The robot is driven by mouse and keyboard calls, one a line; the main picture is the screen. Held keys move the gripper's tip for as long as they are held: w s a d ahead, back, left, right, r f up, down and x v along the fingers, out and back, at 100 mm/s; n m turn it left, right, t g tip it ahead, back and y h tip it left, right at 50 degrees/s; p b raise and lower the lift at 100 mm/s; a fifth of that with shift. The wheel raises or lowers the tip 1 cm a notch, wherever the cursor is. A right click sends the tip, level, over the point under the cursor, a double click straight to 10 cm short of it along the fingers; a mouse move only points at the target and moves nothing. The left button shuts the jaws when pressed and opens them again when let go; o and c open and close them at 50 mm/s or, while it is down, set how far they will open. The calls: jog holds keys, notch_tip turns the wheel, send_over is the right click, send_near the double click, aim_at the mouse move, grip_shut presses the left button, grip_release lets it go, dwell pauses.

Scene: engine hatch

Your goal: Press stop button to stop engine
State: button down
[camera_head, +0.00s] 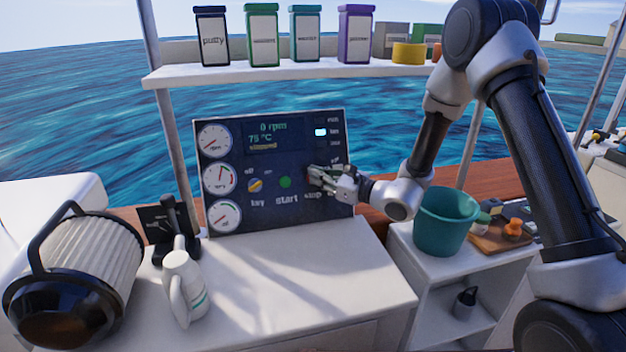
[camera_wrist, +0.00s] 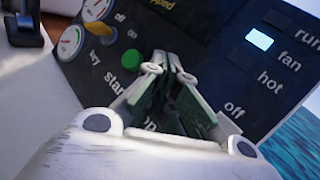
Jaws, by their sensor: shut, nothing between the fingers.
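The dark engine panel (camera_head: 265,150) stands upright at the back of the white counter. Its display (camera_head: 273,137) reads 0 rpm, 75 °C and a yellow word that looks like "stopped". The green start button (camera_head: 285,182) and the yellow key switch (camera_head: 255,185) show on the panel; the start button also shows in the wrist view (camera_wrist: 136,60). My gripper (camera_head: 314,174) is shut and empty, its fingertips at the panel above the "stop" label (camera_head: 313,195). The stop button is hidden behind the fingers (camera_wrist: 172,62) in the wrist view. I cannot tell whether they touch it.
Three gauges (camera_head: 217,178) line the panel's left side. Switches labelled run, fan, hot and off (camera_wrist: 262,40) are close to my fingers, one lit. A teal bucket (camera_head: 446,222) stands under my arm. A shelf (camera_head: 290,72) with jars is above. A white jug (camera_head: 184,285) stands left on the counter.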

jog(key=shift+s, duration=0.1)
jog(key=s, duration=0.1)
jog(key=s+d+r, duration=0.1)
jog(key=s, duration=0.1)
jog(key=s+r, duration=0.1)
jog(key=shift+s+d+r, duration=0.1)
jog(key=shift+s+d, duration=0.05)
jog(key=shift+s, duration=0.05)
dwell(0.4)
dwell(0.5)
